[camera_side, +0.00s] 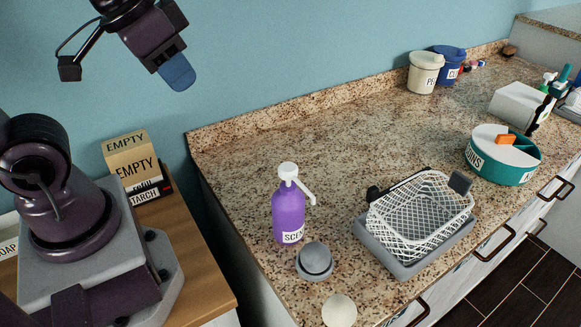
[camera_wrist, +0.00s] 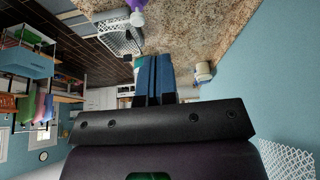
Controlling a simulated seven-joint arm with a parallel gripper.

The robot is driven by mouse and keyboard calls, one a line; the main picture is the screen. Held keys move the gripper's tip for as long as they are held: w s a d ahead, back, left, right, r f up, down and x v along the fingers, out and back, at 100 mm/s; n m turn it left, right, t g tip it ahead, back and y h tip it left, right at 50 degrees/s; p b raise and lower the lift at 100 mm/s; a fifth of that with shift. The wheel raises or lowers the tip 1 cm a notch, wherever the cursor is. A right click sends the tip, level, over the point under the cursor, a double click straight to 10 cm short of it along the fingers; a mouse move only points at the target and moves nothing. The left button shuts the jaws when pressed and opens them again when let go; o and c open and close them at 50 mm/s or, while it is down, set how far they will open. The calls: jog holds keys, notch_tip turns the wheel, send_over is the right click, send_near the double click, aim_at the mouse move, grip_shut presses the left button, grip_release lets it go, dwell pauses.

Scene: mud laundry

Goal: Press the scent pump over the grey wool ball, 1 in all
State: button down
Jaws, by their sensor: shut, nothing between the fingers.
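The scent pump (camera_side: 288,212) is a purple bottle with a white pump head, standing upright on the speckled counter. Its label reads "SCEN", partly cut off by the bottle's curve. Its white spout points right and slightly toward the camera. The grey wool ball (camera_side: 314,256) sits in a small grey dish just in front of the bottle, below the spout in the picture. My gripper (camera_side: 178,76) is shut and empty, high up to the left of the bottle and well apart from it. In the wrist view the blue fingers (camera_wrist: 160,77) lie together; a bit of purple shows at the top edge.
A pale ball (camera_side: 339,311) lies at the counter's front edge. A white wire basket (camera_side: 420,215) on a grey base stands right of the dish. A teal round tub (camera_side: 503,160) and lidded pots (camera_side: 424,74) are farther back. The counter behind the bottle is clear.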

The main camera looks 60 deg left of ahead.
jog(key=w+d+f+n+g+h, duration=0.2)
jog(key=w+f+n, duration=0.1)
jog(key=f, duration=0.1)
jog(key=n+t+h, duration=0.2)
jog(key=n+h, duration=0.3)
jog(key=n, duration=0.8)
send_over(285, 168)
jog(key=f, duration=0.1)
jog(key=shift+f, duration=0.2)
jog(key=shift+f, duration=4.3)
jog(key=shift+f, duration=0.1)
jog(key=shift+f, duration=0.3)
